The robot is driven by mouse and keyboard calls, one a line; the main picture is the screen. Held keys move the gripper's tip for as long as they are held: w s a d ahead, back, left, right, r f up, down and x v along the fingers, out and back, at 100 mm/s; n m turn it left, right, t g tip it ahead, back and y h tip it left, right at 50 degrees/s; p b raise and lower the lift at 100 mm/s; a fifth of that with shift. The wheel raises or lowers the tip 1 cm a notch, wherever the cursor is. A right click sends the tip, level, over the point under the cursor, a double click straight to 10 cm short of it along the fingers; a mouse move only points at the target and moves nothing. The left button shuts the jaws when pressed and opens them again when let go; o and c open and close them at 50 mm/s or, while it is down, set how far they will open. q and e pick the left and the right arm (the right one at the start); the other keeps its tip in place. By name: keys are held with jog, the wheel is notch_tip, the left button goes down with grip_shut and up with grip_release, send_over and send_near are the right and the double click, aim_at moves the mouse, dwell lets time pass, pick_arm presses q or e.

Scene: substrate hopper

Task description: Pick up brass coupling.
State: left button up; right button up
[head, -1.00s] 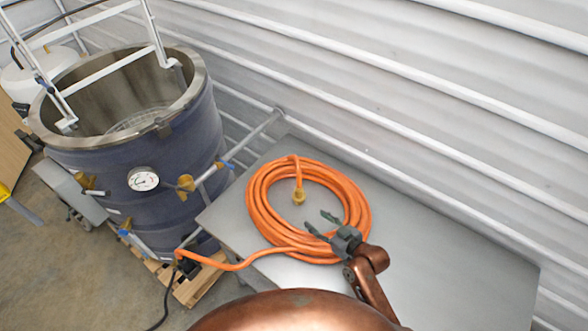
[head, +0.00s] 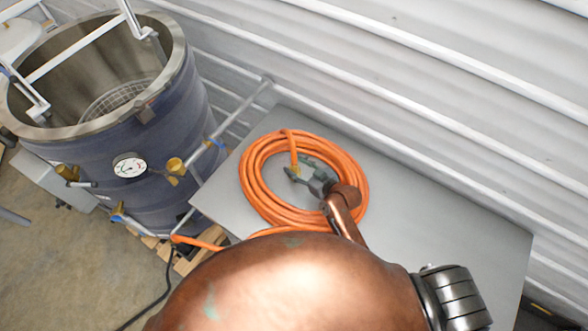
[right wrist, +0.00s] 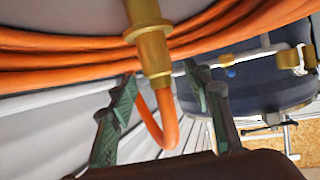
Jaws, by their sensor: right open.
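The brass coupling (right wrist: 151,48) is a gold-coloured fitting on the end of the orange hose (head: 254,196), which lies coiled on a grey metal table. In the head view only a little of the coupling (head: 294,170) shows beside my right gripper (head: 298,166), inside the coil. In the right wrist view my right gripper (right wrist: 160,72) is open, with one finger on each side of the coupling's lower end. I see a gap to each finger, and no clear contact. My left gripper is not in view.
The grey table (head: 440,231) is bare to the right of the coil. A corrugated white wall (head: 420,110) runs behind it. A large blue vat (head: 125,175) with a dial gauge (head: 130,165) and brass valves stands to the left.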

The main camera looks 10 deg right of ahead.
jog(key=shift+x, duration=0.85)
jog(key=shift+s+d, duration=0.1)
jog(key=shift+s, duration=0.05)
jog(key=shift+c, duration=0.4)
grip_shut()
